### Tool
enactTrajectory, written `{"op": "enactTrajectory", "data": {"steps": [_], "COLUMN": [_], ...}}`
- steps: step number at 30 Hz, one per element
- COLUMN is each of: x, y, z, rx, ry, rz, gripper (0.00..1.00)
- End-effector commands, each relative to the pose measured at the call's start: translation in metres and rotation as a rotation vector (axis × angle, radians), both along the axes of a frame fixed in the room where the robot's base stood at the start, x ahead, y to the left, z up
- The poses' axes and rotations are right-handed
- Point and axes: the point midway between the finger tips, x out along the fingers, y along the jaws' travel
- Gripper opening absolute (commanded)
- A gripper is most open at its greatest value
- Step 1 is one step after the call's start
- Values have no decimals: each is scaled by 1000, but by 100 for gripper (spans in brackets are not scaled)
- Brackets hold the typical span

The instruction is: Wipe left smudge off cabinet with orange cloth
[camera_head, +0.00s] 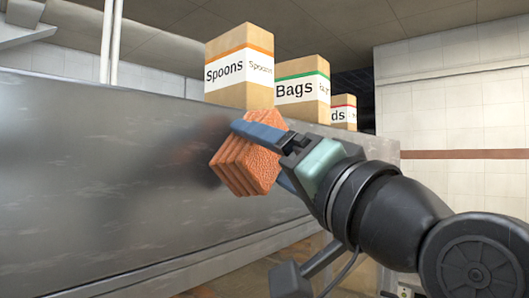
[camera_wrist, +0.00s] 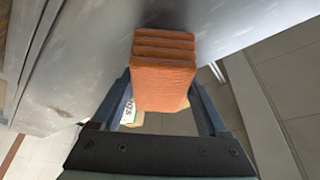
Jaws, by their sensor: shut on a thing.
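The orange cloth (camera_head: 246,166) is a thick folded block with a ridged edge. My gripper (camera_head: 262,152) is shut on it, with blue fingers on either side. In the wrist view the cloth (camera_wrist: 164,72) sits between the two fingers, its layered edge facing the metal. The cabinet (camera_head: 100,170) is a grey metal front filling the left of the head view. The cloth is at or very near this front; I cannot tell whether it touches. A dark blurred patch (camera_head: 186,153) shows on the metal just left of the cloth; I cannot tell if it is a smudge or a reflection.
Boxes marked Spoons (camera_head: 240,68), Bags (camera_head: 302,90) and a partly hidden third box (camera_head: 344,112) stand along the cabinet top, behind and above my gripper. A metal ledge (camera_head: 220,258) runs below the cabinet front. The front left of the cloth is free of objects.

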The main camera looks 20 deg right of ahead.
Motion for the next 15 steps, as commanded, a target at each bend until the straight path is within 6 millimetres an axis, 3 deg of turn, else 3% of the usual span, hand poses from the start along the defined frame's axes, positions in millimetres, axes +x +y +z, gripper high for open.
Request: {"op": "enactTrajectory", "data": {"steps": [15], "x": [5], "y": [3], "z": [0], "rx": [1], "ry": [0], "rz": [0], "gripper": [33]}}
